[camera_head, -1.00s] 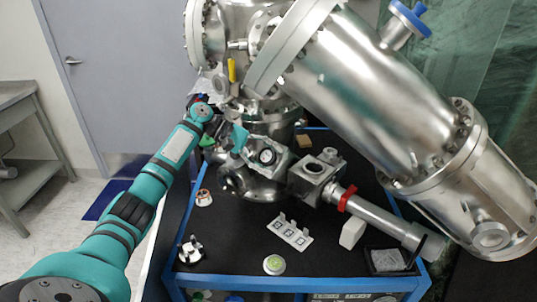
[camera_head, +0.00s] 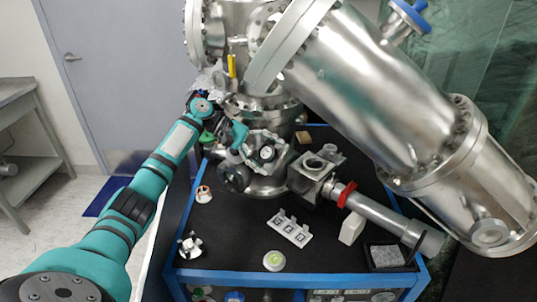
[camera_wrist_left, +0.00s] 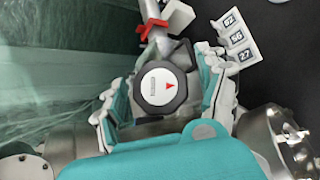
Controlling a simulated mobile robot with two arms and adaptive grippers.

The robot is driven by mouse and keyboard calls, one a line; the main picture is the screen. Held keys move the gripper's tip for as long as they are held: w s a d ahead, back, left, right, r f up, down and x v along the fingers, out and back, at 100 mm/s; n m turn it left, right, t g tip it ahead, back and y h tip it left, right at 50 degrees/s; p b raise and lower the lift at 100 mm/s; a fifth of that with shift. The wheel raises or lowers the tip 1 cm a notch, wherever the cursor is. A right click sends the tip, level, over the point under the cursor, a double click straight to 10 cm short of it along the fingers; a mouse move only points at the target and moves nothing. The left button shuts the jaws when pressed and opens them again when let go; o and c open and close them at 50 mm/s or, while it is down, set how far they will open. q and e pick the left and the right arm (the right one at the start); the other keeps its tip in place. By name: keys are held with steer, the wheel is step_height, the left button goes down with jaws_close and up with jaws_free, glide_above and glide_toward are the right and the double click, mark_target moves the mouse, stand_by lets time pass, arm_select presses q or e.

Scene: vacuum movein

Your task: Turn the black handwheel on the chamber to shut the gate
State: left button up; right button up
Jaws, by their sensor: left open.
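The black handwheel (camera_head: 267,153) is on the front of the steel chamber (camera_head: 262,185). In the left wrist view the gripper (camera_wrist_left: 165,88) has a finger to the left and one to the right of the wheel. I cannot tell whether they touch it. My right gripper is not in view.
A square steel block (camera_head: 310,178) and a tube with a red clamp (camera_head: 347,195) extend right of the wheel. A white numbered stand (camera_head: 288,230), a round lidded jar (camera_head: 273,261) and a small white fitting (camera_head: 190,246) stand on the black bench top (camera_head: 235,225).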

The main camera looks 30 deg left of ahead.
arm_select(q)
steer(key=v, duration=1.2)
steer(key=shift+d, duration=0.1)
